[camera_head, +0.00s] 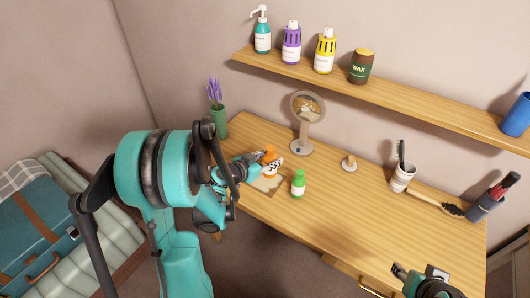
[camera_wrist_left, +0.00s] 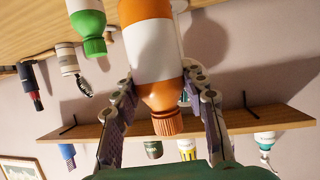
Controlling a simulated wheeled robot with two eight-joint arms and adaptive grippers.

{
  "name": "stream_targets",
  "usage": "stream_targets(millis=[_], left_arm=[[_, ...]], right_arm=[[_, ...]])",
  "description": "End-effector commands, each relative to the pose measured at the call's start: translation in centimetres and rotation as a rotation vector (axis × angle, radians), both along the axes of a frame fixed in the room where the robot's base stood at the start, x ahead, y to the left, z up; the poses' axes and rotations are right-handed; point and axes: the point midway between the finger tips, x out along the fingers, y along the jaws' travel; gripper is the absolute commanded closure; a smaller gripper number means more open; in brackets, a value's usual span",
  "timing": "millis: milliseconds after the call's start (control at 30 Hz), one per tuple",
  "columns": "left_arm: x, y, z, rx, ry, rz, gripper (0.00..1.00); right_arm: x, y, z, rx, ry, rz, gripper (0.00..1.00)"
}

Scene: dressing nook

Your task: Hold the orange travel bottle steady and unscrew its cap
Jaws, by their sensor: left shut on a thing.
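The orange travel bottle (camera_head: 271,168) has a white label and stands roughly upright over the beige mat at the left of the table. Its ribbed orange cap (camera_wrist_left: 167,122) is on its neck. My left gripper (camera_head: 258,164) reaches in from the left and is shut on the bottle. In the left wrist view, which is upside down, its two fingers (camera_wrist_left: 165,95) lie on either side of the bottle's shoulder, below the cap. My right gripper (camera_head: 412,276) is at the lower right, near the table's front edge, away from the bottle; its fingers are too unclear to judge.
A green-capped bottle (camera_head: 298,184) stands close to the right of the orange one. A round mirror (camera_head: 307,108) and a lavender vase (camera_head: 220,122) stand behind. A cup (camera_head: 402,178), a brush (camera_head: 436,203) and a dark holder (camera_head: 485,207) are at right. The table's front middle is clear.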

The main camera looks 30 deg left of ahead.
Motion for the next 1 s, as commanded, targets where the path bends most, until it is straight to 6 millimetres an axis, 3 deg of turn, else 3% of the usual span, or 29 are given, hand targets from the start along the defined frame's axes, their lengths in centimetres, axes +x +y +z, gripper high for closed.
stream_targets(millis=[300, 333, 467, 500, 667, 1000], left_arm=[[-0.2, -0.3, 0.2, -0.001, 0.000, 0.000, 0.90], [-0.2, -0.2, 0.2, -0.001, 0.000, 0.000, 0.63], [-0.2, -0.2, 0.2, -0.001, 0.000, 0.000, 0.98], [-0.2, -0.2, 0.2, -0.001, 0.000, 0.000, 1.00], [-0.3, -1.3, 0.6, -0.001, 0.001, -0.006, 1.00], [-2.7, -10.2, 4.4, 0.000, 0.003, -0.056, 1.00]], right_arm=[[0.0, 0.0, 0.1, 0.000, 0.000, 0.000, 0.55], [0.0, 0.0, 0.1, 0.000, 0.000, 0.000, 0.55], [0.0, 0.0, 0.1, 0.000, 0.000, 0.000, 0.55], [0.0, 0.0, 0.1, 0.000, 0.000, 0.000, 0.55], [0.0, 0.0, 0.1, 0.000, 0.000, 0.000, 0.55], [0.0, 0.0, 0.1, 0.000, 0.000, 0.000, 0.55]])
